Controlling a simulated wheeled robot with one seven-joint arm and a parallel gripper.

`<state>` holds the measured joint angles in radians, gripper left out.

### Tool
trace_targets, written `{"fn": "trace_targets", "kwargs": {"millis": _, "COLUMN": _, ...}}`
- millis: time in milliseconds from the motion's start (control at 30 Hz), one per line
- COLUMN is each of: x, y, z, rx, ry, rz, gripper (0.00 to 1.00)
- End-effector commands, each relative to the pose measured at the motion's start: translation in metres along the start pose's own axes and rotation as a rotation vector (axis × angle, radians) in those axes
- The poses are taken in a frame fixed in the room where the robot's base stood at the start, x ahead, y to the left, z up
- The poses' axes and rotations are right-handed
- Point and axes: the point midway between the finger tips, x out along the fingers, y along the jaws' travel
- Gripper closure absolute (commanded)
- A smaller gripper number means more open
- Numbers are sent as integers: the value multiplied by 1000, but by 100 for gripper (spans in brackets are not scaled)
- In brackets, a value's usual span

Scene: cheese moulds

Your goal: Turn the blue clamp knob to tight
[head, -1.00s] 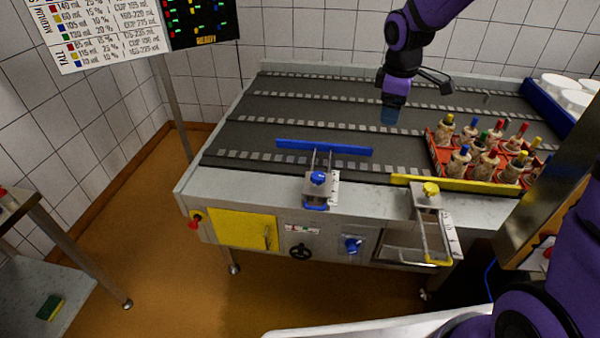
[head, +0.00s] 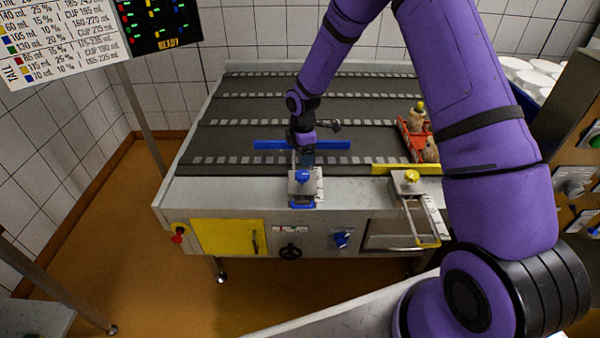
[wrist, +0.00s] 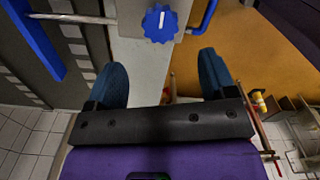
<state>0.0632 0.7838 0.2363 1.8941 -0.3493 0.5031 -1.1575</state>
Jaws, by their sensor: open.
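The blue clamp knob (head: 302,176) sits on a metal clamp block at the table's front edge, at the end of the rods of the blue guide rail (head: 275,145). In the wrist view the knob (wrist: 160,23) is a scalloped blue disc with a white mark, near the top centre. My gripper (head: 306,158) is just behind and above the knob in the head view. In the wrist view its two blue fingertips (wrist: 170,80) are spread apart, with nothing between them. The knob lies beyond the fingertips, apart from them.
A yellow knob (head: 411,177) with a yellow rail (head: 395,168) stands to the right. A red crate (head: 405,140) of bottles is partly hidden behind my arm. A second blue knob (head: 342,239) and a black handwheel (head: 290,252) are on the front panel. The left belt is clear.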

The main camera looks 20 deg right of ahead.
Motion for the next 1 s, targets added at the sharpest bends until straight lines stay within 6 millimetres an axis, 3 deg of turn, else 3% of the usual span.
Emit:
{"fn": "trace_targets", "kwargs": {"millis": 200, "x": 41, "y": -1, "z": 0, "rx": 0, "ry": -1, "rz": -4, "gripper": 23}}
{"fn": "trace_targets", "kwargs": {"millis": 433, "x": 72, "y": -1, "z": 0, "rx": 0, "ry": -1, "rz": -2, "gripper": 23}}
{"fn": "trace_targets", "kwargs": {"millis": 900, "x": 84, "y": 0, "z": 0, "rx": 1, "ry": 0, "rz": 1, "gripper": 23}}
{"fn": "trace_targets", "kwargs": {"millis": 1000, "x": 84, "y": 0, "z": 0, "rx": 1, "ry": 0, "rz": 0, "gripper": 43}}
